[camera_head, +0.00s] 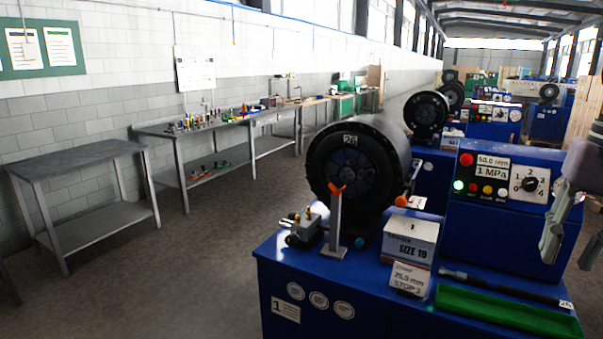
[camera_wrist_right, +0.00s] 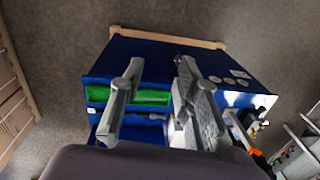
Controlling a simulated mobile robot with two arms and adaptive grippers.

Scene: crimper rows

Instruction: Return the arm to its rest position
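My right gripper (camera_head: 571,250) hangs at the right edge of the head view, fingers pointing down, beside the control panel of the blue crimper machine (camera_head: 330,310). In the right wrist view, its two grey fingers (camera_wrist_right: 161,66) stand apart with nothing between them, so it is open and empty. The blue machine top (camera_wrist_right: 150,62) and the green tray (camera_wrist_right: 155,97) lie below the fingers in that view. My left gripper is not in view.
The machine carries a black crimper head (camera_head: 345,165), a SIZE 19 box (camera_head: 411,238), a dark rod (camera_head: 500,287) and the green tray (camera_head: 510,312). A bare metal table (camera_head: 80,160) and a workbench (camera_head: 215,127) with small parts line the left wall. The floor between is clear.

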